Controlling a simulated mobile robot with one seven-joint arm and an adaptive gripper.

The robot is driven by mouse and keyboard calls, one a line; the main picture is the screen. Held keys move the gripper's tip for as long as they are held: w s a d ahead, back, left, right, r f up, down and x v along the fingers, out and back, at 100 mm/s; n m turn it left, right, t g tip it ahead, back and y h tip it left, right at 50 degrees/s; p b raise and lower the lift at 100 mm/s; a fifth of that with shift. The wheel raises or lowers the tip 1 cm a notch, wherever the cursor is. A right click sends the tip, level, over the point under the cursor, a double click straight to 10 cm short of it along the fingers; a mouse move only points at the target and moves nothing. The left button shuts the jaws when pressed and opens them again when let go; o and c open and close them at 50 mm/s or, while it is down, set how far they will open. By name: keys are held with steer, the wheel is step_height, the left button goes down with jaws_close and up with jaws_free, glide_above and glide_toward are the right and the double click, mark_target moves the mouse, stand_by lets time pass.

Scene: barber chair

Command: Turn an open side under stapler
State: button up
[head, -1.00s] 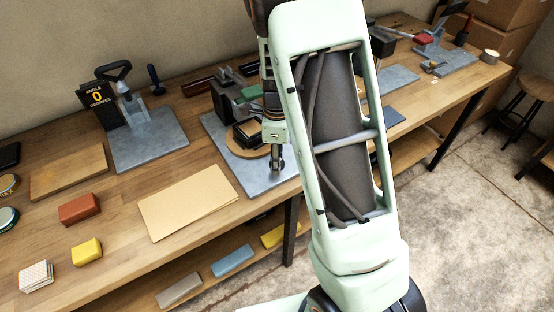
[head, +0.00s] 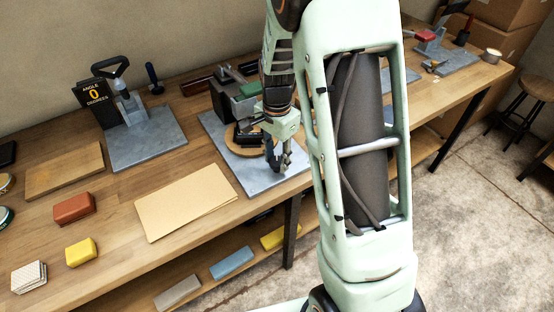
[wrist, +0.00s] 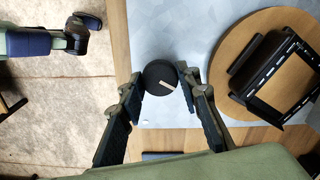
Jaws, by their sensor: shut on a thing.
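My gripper (wrist: 160,74) is shut on a black round knob (wrist: 158,78) with a pale line on top, one finger on each side. The knob stands at the near edge of the grey plate (wrist: 205,25). Beside it, to the right in the wrist view, a round wooden disc (wrist: 230,50) carries a black rectangular open frame (wrist: 252,88). In the head view my gripper (head: 282,160) is over the plate's front right part and hides the knob. The disc (head: 235,147) is partly behind my gripper. A dark machine with a green block (head: 250,90), apparently the stapler, stands behind the disc.
Left on the bench are a tan sheet (head: 187,200), an angle-gauge fixture (head: 130,105), a wooden board (head: 65,170), a red block (head: 74,207) and a yellow block (head: 81,251). The bench's front edge runs close to the plate. Open floor lies right of my arm.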

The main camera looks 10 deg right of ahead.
steer(key=n+b, duration=0.1)
steer(key=n, duration=0.2)
steer(key=shift+n, duration=0.4)
steer(key=n, duration=0.3)
steer(key=shift+n+b, duration=0.3)
steer(key=n, duration=1.1)
steer(key=shift+n, duration=0.4)
steer(key=n+p, duration=0.1)
steer(key=n, duration=0.3)
steer(key=shift+n, duration=0.3)
steer(key=o, duration=1.1)
